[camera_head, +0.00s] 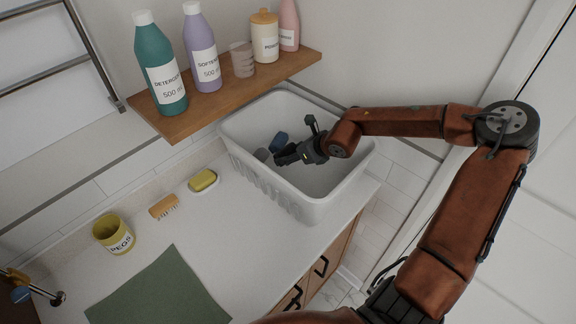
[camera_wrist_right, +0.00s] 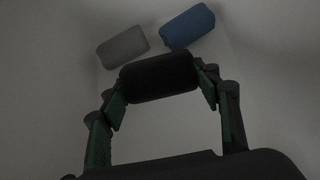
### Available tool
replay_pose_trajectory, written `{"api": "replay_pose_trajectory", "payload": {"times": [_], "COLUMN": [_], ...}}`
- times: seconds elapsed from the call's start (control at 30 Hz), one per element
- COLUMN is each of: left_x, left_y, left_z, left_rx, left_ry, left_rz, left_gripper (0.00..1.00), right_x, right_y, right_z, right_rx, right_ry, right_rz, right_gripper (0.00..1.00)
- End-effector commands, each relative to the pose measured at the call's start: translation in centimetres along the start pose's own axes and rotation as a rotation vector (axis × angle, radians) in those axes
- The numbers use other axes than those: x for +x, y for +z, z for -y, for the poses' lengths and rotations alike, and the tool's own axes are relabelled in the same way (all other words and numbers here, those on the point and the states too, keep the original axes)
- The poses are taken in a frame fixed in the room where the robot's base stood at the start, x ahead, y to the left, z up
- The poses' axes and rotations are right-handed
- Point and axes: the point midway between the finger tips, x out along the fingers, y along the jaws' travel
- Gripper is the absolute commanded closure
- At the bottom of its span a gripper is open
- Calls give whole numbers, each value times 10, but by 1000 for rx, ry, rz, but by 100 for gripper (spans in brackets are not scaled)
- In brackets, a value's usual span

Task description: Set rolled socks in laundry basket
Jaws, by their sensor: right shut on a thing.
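The white laundry basket (camera_head: 240,160) stands on the counter below the shelf. My right gripper (camera_head: 284,157) reaches down inside it. In the right wrist view the right gripper (camera_wrist_right: 160,85) is shut on a black rolled sock pair (camera_wrist_right: 160,76), held between its fingers. A grey rolled sock pair (camera_wrist_right: 124,47) and a blue rolled sock pair (camera_wrist_right: 188,25) lie in the basket just beyond the black one. The blue pair (camera_head: 279,141) and the grey pair (camera_head: 262,154) also show in the head view. My left gripper is not in view.
A wooden shelf (camera_head: 215,102) with several bottles and jars overhangs the basket's back left. A yellow pegs cup (camera_head: 113,235), a brush (camera_head: 163,207), a soap dish (camera_head: 203,182) and a green cloth (camera_head: 160,290) are on the counter. The counter before the basket is clear.

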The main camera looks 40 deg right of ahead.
Motion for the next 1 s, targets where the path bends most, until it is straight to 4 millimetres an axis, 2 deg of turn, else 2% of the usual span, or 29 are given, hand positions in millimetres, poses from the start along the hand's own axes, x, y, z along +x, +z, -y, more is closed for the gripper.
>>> {"api": "replay_pose_trajectory", "payload": {"times": [0.1, 0.2, 0.43, 0.67, 0.7, 0.93, 1.0], "left_x": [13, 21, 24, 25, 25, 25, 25], "left_y": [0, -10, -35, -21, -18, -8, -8], "left_z": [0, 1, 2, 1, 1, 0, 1], "left_rx": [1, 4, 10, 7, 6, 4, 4], "left_ry": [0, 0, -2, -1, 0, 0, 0], "left_rz": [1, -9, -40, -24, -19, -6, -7], "left_gripper": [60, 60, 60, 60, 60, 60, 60], "right_x": [17, 28, 31, 32, 33, 32, 32], "right_y": [-18, -29, -33, -34, -35, -35, -35], "right_z": [1, 1, 1, 1, 1, 1, 1], "right_rx": [0, 0, 0, 0, 0, 0, 0], "right_ry": [0, -1, -2, -2, -2, -2, -2], "right_rz": [-5, -5, 0, -1, -1, -1, -1], "right_gripper": [67, 67, 67, 67, 42, 26, 25]}}
